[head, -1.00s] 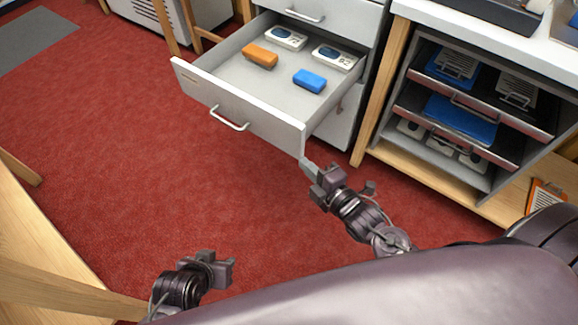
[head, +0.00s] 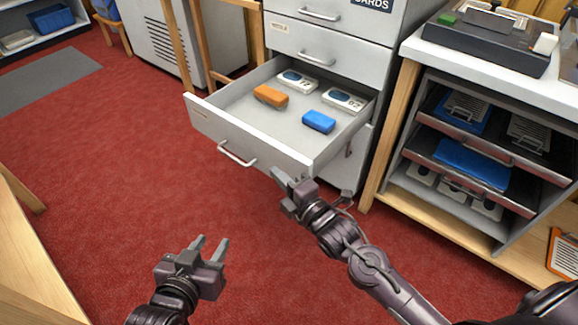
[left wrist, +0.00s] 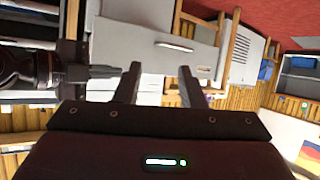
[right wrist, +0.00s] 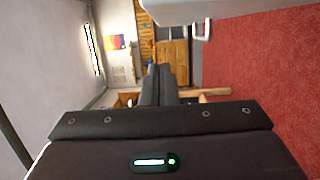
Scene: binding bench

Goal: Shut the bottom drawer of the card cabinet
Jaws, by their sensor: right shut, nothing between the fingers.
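The card cabinet (head: 345,38) is grey and stands at the upper middle of the head view. One low drawer (head: 225,132) is pulled well out, with its handle (head: 237,154) on the front. It holds an orange block (head: 270,96), a blue block (head: 318,121) and two white card-like items. My right gripper (head: 280,178) is shut and empty, just in front of the drawer front's right end; I cannot tell whether it touches. My left gripper (head: 212,246) is open and empty, lower left of the drawer. The drawer front (left wrist: 190,60) also shows in the left wrist view.
A grey panel (head: 347,165) shows below the open drawer, partly hidden by it. A white-topped bench (head: 490,75) with trays stands to the right. A wooden table edge is at the lower left. Red carpet (head: 110,150) is clear left of the drawer.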

